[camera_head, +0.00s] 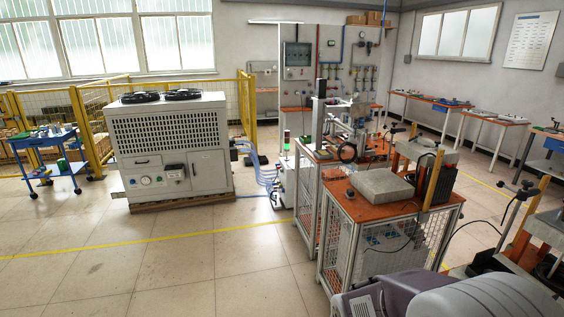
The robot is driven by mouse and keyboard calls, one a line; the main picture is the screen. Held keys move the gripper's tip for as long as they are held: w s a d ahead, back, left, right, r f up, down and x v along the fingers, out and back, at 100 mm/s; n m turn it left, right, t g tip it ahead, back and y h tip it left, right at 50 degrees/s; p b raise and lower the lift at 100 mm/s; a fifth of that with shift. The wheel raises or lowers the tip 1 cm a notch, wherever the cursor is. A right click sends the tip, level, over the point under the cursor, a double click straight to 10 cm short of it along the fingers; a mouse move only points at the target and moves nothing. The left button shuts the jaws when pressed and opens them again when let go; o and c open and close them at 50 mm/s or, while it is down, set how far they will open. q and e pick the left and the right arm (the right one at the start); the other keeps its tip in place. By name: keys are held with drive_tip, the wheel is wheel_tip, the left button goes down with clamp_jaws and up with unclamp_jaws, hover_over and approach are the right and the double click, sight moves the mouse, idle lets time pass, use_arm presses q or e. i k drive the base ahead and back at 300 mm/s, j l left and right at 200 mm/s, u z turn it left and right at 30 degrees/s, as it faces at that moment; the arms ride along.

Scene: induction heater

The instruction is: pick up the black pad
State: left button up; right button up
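I cannot pick out a black pad with certainty. A black ribbed block (442,183) stands on the right end of the orange-topped bench (362,211), partly hidden behind a yellow upright post (432,179). I cannot tell whether it is the pad. A flat grey box (380,188) sits on the same bench to the left of it. Neither of my grippers shows in the head view.
A large white cooling unit (170,148) stands on a pallet at left. A blue cart (48,158) is at far left, before yellow fencing. Side tables (492,115) line the right wall. The tiled floor at front left (150,275) is clear. Cables hang by the bench.

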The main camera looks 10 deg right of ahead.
sight(350, 195)
drive_tip(key=i+l+z, duration=0.2)
drive_tip(key=i, duration=0.6)
drive_tip(key=i+j+z, duration=0.2)
drive_tip(key=i, duration=0.6)
drive_tip(key=i+z, duration=0.2)
drive_tip(key=i, duration=0.6)
